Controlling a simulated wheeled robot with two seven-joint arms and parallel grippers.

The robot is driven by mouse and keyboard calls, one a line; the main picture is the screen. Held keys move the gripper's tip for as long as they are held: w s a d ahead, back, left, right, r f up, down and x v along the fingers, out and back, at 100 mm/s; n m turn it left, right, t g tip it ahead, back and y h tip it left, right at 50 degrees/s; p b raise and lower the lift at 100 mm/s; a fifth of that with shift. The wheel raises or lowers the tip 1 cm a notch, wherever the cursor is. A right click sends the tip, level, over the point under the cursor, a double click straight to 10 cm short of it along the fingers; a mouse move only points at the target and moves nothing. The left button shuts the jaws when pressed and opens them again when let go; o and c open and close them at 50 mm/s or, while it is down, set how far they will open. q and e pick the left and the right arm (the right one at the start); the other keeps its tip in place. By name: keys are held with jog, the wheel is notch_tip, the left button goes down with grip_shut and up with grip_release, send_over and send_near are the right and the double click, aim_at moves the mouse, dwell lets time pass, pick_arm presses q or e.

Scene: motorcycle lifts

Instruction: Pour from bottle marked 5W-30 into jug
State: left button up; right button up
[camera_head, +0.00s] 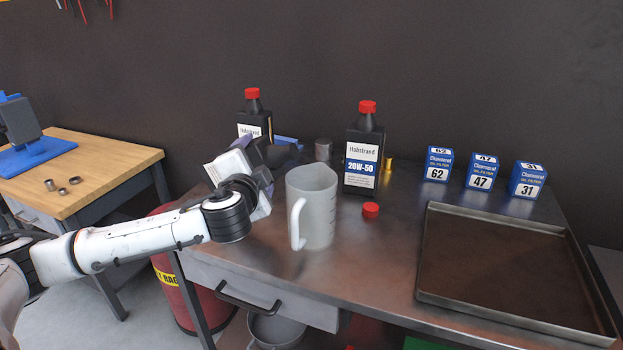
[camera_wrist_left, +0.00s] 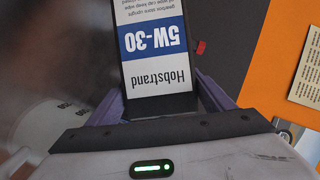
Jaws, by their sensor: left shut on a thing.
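The black bottle marked 5W-30 (camera_wrist_left: 152,40) fills the middle of the left wrist view, between the purple fingers. In the head view a black bottle with a red top (camera_head: 254,122) stands upright at the back left of the metal bench, its lower part hidden by my gripper. My left gripper (camera_head: 256,155) is shut on this bottle; it also shows in the left wrist view (camera_wrist_left: 160,100). The translucent grey jug (camera_head: 318,205) stands upright on the bench, right of my gripper, its handle toward the front. My right gripper is not in view.
A 20W-50 bottle (camera_head: 364,150) stands behind the jug, with a small red cap-like piece (camera_head: 371,210) in front. Several blue filter boxes (camera_head: 481,172) stand at the back right. A shallow tray (camera_head: 430,255) covers the right side. A wooden bench (camera_head: 110,160) stands left.

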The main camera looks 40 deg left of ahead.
pick_arm(q)
jog(key=shift+a+r+m+y+b, duration=0.2)
jog(key=shift+m+y+b, duration=0.15)
jog(key=shift+m, duration=0.25)
dwell(0.6)
jog(key=shift+w+d+r+m+t+y+p, duration=0.15)
jog(key=shift+d+r+m+t+y+p, duration=0.15)
jog(key=shift+d+r+m+p, duration=0.4)
dwell(4.4)
